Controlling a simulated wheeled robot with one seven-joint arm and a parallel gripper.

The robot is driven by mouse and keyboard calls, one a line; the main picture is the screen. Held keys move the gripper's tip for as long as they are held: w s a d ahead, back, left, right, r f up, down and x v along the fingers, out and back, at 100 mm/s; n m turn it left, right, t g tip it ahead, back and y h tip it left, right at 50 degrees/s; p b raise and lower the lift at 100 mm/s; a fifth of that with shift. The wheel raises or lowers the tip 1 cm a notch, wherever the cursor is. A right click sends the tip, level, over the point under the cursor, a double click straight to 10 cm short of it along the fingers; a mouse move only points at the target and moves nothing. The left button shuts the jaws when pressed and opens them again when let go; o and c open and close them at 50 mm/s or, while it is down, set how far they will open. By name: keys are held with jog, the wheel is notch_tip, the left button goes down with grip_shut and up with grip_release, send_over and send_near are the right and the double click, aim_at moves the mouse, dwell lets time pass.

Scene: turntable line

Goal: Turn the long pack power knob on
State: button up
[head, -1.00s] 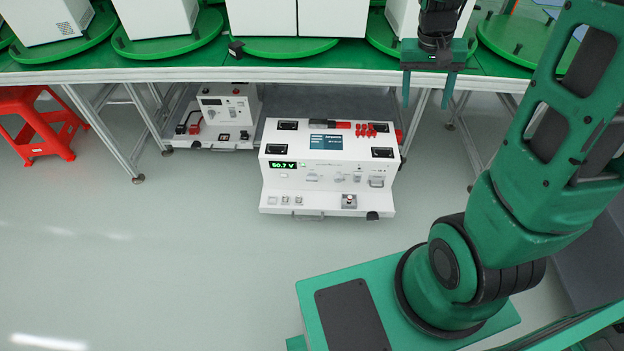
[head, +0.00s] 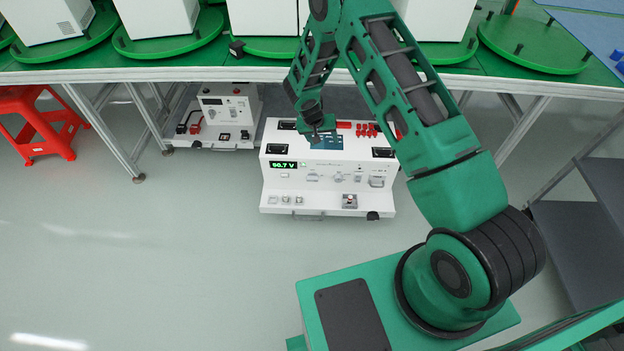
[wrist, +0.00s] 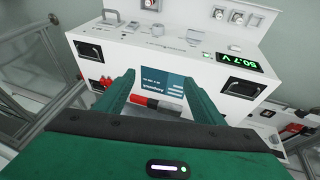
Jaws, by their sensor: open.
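A white power unit (head: 275,205) with a green 50.7 V display (head: 283,164) stands on the floor in front of the line. Its sloping front has several small knobs and switches, among them a round knob (head: 338,179) at mid panel; it also shows in the wrist view (wrist: 157,30). I cannot read labels, so which one is the power knob is unclear.
A second white unit (head: 228,108) stands behind to the left under the green-topped line table (head: 480,70). A red stool (head: 40,125) stands far left. The floor in front is clear.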

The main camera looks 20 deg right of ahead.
jog(key=t, duration=0.1)
send_near(312, 179)
jog(key=x, duration=0.8)
jog(key=shift+w+d+f, duration=0.1)
jog(key=shift+w, duration=0.1)
jog(key=c, duration=1)
jog(key=shift+s+d+y, duration=0.1)
jog(key=shift+d+y, duration=0.15)
jog(key=shift+y, duration=0.95)
jog(key=shift+c, duration=0.2)
